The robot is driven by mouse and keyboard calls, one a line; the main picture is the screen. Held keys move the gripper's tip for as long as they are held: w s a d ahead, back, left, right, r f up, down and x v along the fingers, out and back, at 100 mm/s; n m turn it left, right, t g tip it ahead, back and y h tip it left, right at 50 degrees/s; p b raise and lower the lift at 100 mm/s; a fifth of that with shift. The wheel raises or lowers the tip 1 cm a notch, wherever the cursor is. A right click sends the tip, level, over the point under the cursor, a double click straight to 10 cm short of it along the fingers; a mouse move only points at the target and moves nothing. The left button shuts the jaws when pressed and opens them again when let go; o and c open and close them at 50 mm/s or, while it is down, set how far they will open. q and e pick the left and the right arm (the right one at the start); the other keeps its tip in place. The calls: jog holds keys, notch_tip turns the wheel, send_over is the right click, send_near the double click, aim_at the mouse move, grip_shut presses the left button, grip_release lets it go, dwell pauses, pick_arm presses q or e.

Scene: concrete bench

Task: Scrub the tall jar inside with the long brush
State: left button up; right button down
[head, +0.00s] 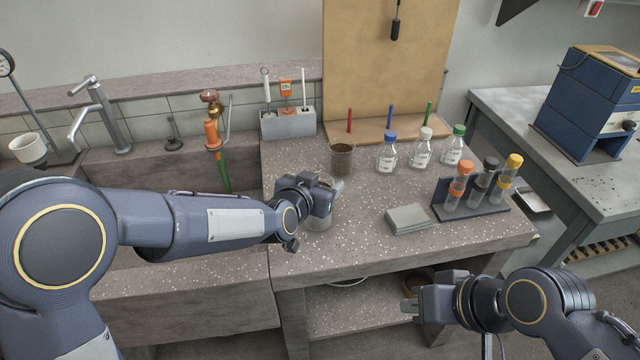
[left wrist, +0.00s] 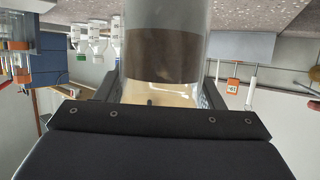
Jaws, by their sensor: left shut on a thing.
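My left gripper (head: 328,196) is shut around a clear glass jar (head: 318,222) at the front of the bench. In the left wrist view the glass jar (left wrist: 165,90) fills the space between the jaws, upside down in the picture. A dark brown band shows in or through its glass; I cannot tell which. Behind it stands another glass vessel (head: 342,160) with brown contents. A dark-handled tool (head: 396,25) hangs on the board; its lower end is dark. I cannot tell which tool is the long brush. My right gripper (head: 409,297) is empty, low in front of the bench, its fingers apart.
A grey holder (head: 288,124) with upright tools stands at the back. Capped bottles (head: 421,150), a tube rack (head: 472,208) and a grey folded cloth or pad (head: 408,219) lie to the right. A sink with taps (head: 105,115) is at left. The bench front is clear.

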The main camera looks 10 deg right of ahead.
pick_arm(q)
jog(key=shift+w+f, duration=0.1)
jog(key=shift+f, duration=0.1)
jog(key=o, duration=1.6)
jog(key=shift+r, duration=0.15)
